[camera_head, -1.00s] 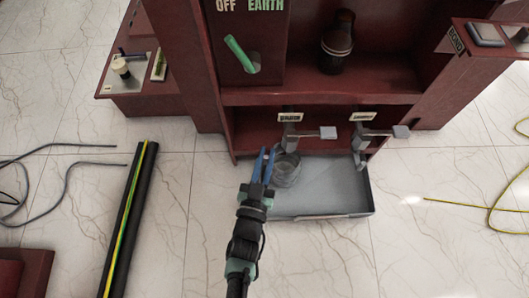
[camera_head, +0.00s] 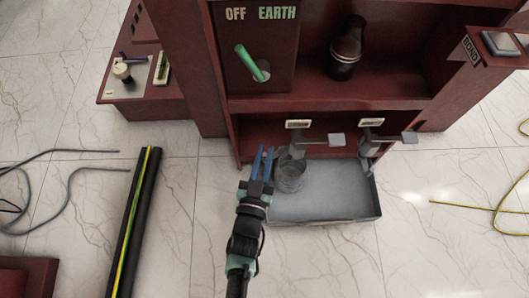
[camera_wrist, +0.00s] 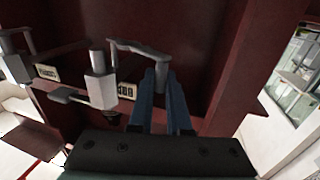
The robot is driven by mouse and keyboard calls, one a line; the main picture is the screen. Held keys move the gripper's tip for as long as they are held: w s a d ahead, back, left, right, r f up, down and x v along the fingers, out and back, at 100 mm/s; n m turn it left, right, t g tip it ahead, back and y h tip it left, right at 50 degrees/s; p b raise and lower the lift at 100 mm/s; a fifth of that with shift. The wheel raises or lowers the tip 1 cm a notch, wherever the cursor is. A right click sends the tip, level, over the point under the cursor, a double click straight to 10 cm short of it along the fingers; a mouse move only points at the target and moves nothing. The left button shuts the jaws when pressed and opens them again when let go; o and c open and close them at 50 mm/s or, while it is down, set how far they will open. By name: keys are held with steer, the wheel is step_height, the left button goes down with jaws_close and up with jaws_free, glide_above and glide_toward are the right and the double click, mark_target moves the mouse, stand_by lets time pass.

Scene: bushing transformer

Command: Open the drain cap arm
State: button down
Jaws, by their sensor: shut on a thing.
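The left drain tap (camera_head: 299,150) is a grey fitting under a small label on the dark red cabinet. It also shows in the wrist view (camera_wrist: 100,80), where a thin grey drain cap arm (camera_wrist: 140,48) runs from it to my gripper. My gripper (camera_head: 262,150) is left of the tap, its blue fingers closed on the arm's end with a gap between them. The fingers also show in the wrist view (camera_wrist: 163,72). In the head view the arm's gripped end is too small to make out. A clear glass jar (camera_head: 289,178) stands below the tap, close beside my fingers.
A grey tray (camera_head: 325,216) lies under the taps and holds the jar. A second tap (camera_head: 368,150) is to the right. A dark brown bottle (camera_head: 346,48) stands on the shelf above. A black bar with a yellow-green stripe (camera_head: 133,222) lies on the floor at left.

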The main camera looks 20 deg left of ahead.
steer(key=c, duration=0.9)
jaws_free()
steer(key=shift+o, duration=0.2)
steer(key=shift+s, duration=0.1)
steer(key=s+d+p, duration=0.2)
steer(key=s+p, duration=0.2)
steer(key=s, duration=0.8)
steer(key=shift+s+p, duration=0.35)
steer(key=shift+p, duration=0.05)
steer(key=shift+d, duration=0.1)
